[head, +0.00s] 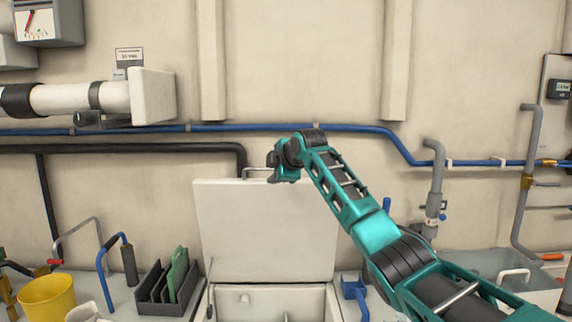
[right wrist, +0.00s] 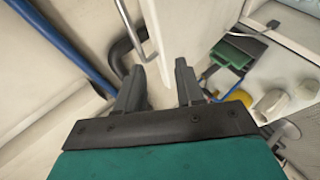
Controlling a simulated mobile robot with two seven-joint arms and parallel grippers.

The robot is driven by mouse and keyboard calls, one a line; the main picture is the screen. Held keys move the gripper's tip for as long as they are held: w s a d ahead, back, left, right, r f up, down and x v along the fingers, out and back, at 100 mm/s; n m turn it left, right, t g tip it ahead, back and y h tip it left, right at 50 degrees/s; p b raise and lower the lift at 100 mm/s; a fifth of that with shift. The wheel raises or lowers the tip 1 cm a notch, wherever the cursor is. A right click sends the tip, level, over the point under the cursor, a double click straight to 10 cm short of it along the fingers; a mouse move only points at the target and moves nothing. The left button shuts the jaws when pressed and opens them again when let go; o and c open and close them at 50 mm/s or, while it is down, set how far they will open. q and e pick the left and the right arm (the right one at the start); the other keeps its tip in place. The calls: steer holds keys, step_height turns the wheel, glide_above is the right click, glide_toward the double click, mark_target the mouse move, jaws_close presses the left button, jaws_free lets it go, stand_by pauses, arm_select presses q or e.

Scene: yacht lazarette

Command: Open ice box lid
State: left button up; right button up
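The ice box lid (head: 265,230) is a white panel standing raised, nearly upright, at the back of the open ice box (head: 270,293). A thin metal handle (head: 256,171) shows at the lid's top edge. My right gripper (head: 274,168) is at that top edge, beside the handle; its fingertips are small in the head view. In the right wrist view my right gripper (right wrist: 160,68) has its two fingers apart, with the lid's edge (right wrist: 160,35) just ahead of them. The handle (right wrist: 130,30) passes left of the lid there, not clearly gripped. My left gripper is out of view.
A blue pipe (head: 345,128) and a black hose (head: 130,148) run along the wall behind the lid. A dark rack with green boards (head: 175,275) and a yellow bucket (head: 47,295) stand left.

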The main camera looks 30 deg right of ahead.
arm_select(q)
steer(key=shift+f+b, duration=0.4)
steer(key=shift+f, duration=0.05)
arm_select(e)
steer(key=v, duration=0.7)
steer(key=shift+s+r, duration=0.2)
